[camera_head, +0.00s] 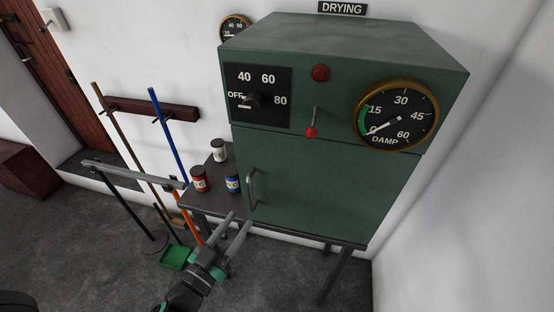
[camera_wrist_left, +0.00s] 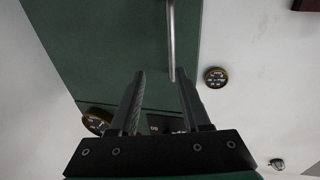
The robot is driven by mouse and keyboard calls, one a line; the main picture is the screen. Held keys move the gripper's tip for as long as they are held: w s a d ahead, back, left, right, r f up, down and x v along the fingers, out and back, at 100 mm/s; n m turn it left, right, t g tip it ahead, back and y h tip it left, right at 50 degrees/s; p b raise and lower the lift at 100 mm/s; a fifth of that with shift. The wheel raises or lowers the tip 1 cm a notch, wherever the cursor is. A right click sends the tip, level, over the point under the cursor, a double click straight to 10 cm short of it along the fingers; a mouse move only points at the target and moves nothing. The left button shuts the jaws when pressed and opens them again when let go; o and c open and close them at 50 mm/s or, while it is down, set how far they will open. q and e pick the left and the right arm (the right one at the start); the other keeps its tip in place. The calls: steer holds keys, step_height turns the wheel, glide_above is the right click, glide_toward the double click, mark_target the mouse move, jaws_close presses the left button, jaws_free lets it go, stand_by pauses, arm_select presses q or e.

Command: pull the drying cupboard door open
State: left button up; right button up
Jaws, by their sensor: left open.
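The green drying cupboard (camera_head: 300,60) stands on a dark table, below a DRYING sign. Its flat door (camera_head: 330,185) looks shut. The upright metal bar handle (camera_head: 251,188) is on the door's left side; the handle (camera_wrist_left: 171,35) also shows in the left wrist view. My left gripper (camera_head: 240,219) is open and empty, just below the handle in the head view. In the left wrist view, the handle's near end appears between the fingertips of the left gripper (camera_wrist_left: 160,74), closer to the right finger. Whether it lies between them in depth, I cannot tell. My right gripper is not in view.
A red can (camera_head: 200,179), a blue can (camera_head: 233,184) and a whitish can (camera_head: 218,151) stand on the table (camera_head: 205,203) left of the door. Brooms and a green dustpan (camera_head: 174,257) are at the left. The floor before the cupboard looks clear.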

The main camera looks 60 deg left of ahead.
mark_target(249, 194)
arm_select(q)
steer(key=shift+g, duration=0.4)
steer(key=p+x, duration=0.2)
steer(key=x, duration=0.1)
steer(key=a+p+x, duration=0.1)
steer(key=p+x, duration=0.1)
steer(key=x, duration=0.1)
steer(key=s+r+p+x, duration=0.1)
steer(key=p+x, duration=0.1)
steer(key=x, duration=0.1)
steer(key=shift+a+r+p, duration=0.1)
steer(key=shift+a+p, duration=0.2)
steer(key=shift+a, duration=0.05)
steer(key=shift+w+a, duration=0.2)
steer(key=shift+w, duration=0.1)
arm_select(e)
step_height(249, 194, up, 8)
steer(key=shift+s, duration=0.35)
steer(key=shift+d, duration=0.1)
arm_select(q)
jaws_close()
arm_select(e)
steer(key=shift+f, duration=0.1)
